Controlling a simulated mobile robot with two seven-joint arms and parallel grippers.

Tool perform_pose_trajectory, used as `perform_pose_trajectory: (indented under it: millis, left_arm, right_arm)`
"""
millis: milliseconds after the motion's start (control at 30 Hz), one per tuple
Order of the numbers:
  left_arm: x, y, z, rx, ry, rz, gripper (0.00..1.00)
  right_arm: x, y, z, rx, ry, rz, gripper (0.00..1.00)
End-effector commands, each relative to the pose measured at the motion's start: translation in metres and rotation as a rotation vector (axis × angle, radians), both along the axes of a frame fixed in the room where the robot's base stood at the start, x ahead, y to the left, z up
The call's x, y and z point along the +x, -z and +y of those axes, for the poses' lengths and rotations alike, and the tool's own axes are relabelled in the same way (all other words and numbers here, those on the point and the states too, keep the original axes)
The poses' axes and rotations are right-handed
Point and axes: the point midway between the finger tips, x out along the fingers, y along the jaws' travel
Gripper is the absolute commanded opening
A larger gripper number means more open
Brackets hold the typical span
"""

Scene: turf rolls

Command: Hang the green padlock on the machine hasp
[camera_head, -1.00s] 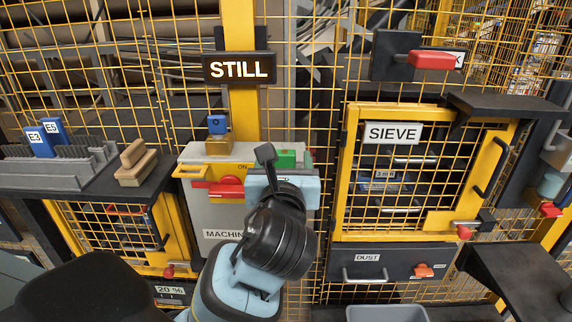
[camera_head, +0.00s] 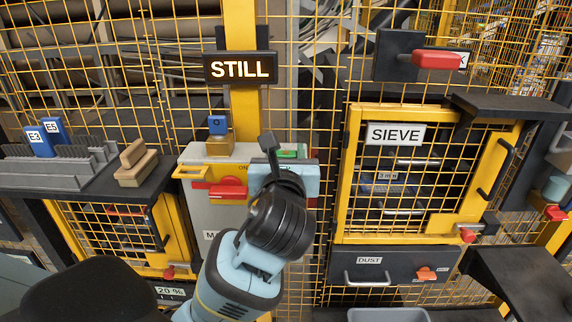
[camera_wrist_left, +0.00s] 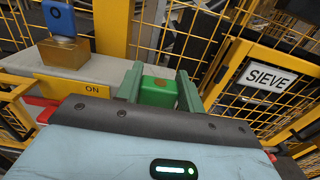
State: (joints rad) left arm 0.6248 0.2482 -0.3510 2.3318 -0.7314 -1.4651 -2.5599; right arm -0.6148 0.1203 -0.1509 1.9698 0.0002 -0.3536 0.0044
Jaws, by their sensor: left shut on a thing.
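The green padlock (camera_wrist_left: 158,92) is between the two green-grey fingers of my left gripper (camera_wrist_left: 159,88) in the left wrist view. The gripper is shut on it. In the head view my left gripper (camera_head: 291,156) is over the right part of the grey machine box, and only a thin strip of the padlock (camera_head: 291,153) shows beyond it. The machine box (camera_head: 205,215) has a red handle (camera_head: 227,188) and a yellow bracket (camera_head: 190,172), which may be the hasp, left of the gripper. The padlock's shackle is not clearly visible. My right gripper is not in view.
A brass block (camera_head: 218,144) with a blue piece (camera_head: 217,124) on it stands on the machine box, left of the gripper. A yellow mesh door marked SIEVE (camera_head: 395,134) is on the right. A dark shelf (camera_head: 150,190) is on the left.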

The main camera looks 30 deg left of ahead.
Motion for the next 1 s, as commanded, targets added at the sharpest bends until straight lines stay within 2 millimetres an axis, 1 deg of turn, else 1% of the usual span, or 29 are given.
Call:
perform_pose_trajectory:
  millis: [167,267,367,500,633,800,1000]
  left_arm:
    - [0.000,-0.003,0.000,0.000,0.000,-0.001,0.13]
    - [-0.001,-0.013,0.000,0.000,-0.001,-0.007,0.13]
    - [-0.002,-0.032,0.000,0.001,0.000,-0.013,0.13]
    - [-0.003,-0.062,0.000,0.000,0.000,-0.017,0.13]
    - [-0.002,-0.084,0.000,0.000,0.000,-0.013,0.13]
    - [0.000,-0.095,0.000,0.000,0.000,-0.004,0.13]
    - [0.000,-0.100,0.000,-0.001,0.000,0.001,0.13]
  right_arm:
    - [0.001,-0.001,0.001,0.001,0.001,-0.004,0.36]
    - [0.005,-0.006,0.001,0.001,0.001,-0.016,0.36]
    - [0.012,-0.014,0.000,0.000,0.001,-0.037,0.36]
    - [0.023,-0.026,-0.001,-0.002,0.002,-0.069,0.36]
    - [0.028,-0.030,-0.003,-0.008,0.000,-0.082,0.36]
    - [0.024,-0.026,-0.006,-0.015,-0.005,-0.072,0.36]
    - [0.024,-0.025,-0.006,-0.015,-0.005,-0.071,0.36]
